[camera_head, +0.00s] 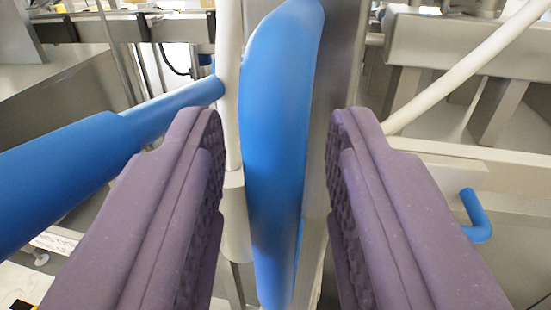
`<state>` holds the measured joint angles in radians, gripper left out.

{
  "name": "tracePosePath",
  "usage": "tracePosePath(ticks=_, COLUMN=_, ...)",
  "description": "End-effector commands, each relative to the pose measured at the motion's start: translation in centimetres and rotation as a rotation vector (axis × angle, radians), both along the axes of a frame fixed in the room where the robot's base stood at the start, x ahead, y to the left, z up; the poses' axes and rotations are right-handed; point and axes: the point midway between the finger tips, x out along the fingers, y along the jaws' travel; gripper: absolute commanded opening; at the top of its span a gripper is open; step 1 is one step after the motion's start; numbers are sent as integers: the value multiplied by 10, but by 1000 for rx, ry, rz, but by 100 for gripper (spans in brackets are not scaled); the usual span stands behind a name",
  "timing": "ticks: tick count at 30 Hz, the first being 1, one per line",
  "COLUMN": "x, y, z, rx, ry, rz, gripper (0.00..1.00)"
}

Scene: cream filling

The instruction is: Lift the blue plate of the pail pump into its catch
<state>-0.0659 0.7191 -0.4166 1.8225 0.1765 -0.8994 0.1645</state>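A long blue part (278,140), which looks like the pail pump's plate seen nearly edge-on, stands upright in the middle of the view. My gripper (275,130) is open, with one purple finger on each side of this part. A gap shows between the blue surface and the right finger; whether the left finger touches anything I cannot tell. A pale upright rod (229,90) runs just left of the blue part. A grey metal post (335,80) stands close behind it on the right. I cannot make out the catch.
A thick blue tube or handle (75,165) comes in from the left, close to the left finger. A pale slanted rod (465,68) and a small blue hooked handle (475,215) are on the right. Metal machine frames (450,45) fill the background.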

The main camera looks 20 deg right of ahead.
Motion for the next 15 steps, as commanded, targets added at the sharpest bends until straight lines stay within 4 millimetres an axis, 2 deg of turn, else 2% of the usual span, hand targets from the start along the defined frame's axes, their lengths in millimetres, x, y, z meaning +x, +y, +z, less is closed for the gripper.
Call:
tracePosePath(ticks=9, x=-47, y=20, z=2, rx=0, ry=1, rz=0, gripper=35)
tracePosePath(ticks=15, x=-68, y=29, z=1, rx=0, ry=-1, rz=0, gripper=35)
